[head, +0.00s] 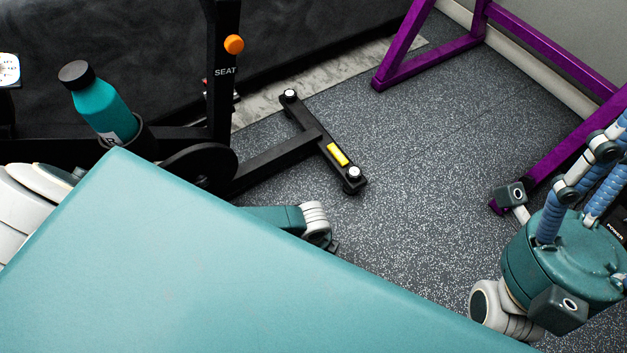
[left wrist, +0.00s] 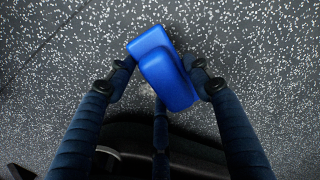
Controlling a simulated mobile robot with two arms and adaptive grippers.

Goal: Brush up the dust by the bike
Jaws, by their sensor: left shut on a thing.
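The exercise bike (head: 280,160) is black, with a seat post marked SEAT, an orange knob and a rear foot bar (head: 330,150) bearing a yellow label. My left gripper (left wrist: 160,80) is shut on a blue block-like thing (left wrist: 168,75), perhaps the brush; no bristles show. It is over the speckled floor in the left wrist view. In the head view only part of my left wrist shows, near the bike's foot bar, and the gripper is hidden. My right gripper (head: 605,150) is at the right edge, its blue fingers partly cut off. I cannot tell dust from the floor's pale speckles.
A teal bottle (head: 102,105) stands tilted in a holder on the bike. A purple metal frame (head: 435,58) stands at the back right, by the wall. The dark speckled floor (head: 420,160) between bike and frame is clear. The lower left of the head view is blocked.

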